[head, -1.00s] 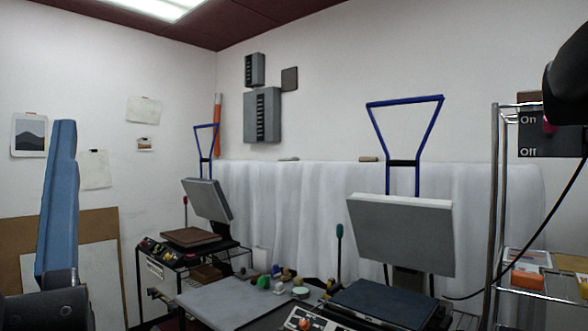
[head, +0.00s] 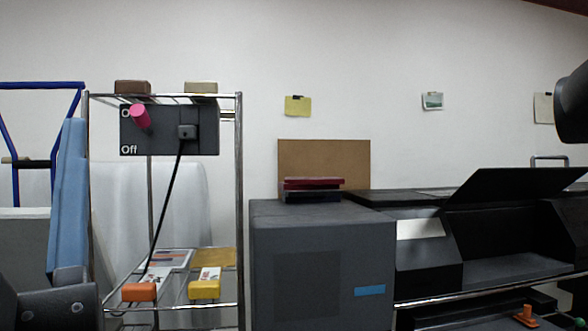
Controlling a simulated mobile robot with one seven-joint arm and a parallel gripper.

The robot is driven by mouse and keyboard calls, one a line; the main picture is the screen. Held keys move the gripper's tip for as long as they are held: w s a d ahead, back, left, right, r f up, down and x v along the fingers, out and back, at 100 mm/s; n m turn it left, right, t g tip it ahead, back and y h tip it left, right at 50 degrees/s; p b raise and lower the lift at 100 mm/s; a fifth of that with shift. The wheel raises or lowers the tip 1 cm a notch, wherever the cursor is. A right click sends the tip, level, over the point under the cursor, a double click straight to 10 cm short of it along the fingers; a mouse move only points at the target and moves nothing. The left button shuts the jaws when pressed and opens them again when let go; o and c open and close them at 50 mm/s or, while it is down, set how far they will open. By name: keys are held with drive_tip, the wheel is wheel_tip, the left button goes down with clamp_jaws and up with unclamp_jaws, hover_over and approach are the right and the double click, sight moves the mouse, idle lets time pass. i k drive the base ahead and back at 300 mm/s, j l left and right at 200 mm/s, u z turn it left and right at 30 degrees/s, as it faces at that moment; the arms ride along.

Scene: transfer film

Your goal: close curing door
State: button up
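No part is marked as the curing door. A black machine (head: 425,265) stands at the right, with a dark panel (head: 520,193) tilted up above its opening; this may be the door, but I cannot tell for sure. A dark grey cabinet (head: 320,265) with a blue strip on its front stands to its left; its front looks flat and closed. My gripper's fingers are not in view. Parts of my own body show at the left edge and the upper right edge, apart from these machines.
A wire rack (head: 240,190) at the left holds a switch box (head: 205,138) with a pink lever (head: 140,115), an orange block (head: 139,292) and a yellow block (head: 204,290). A dark red item (head: 313,183) lies on the cabinet. An orange object (head: 525,315) is at the lower right.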

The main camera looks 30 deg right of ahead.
sight(491, 184)
drive_tip(key=i+l+z, duration=0.1)
drive_tip(key=l+z, duration=0.2)
drive_tip(key=z, duration=0.15)
drive_tip(key=i+l+z, duration=0.2)
drive_tip(key=z, duration=0.2)
drive_tip(key=i+l+z, duration=0.2)
drive_tip(key=z, duration=0.25)
drive_tip(key=i+l+z, duration=0.25)
drive_tip(key=z, duration=0.2)
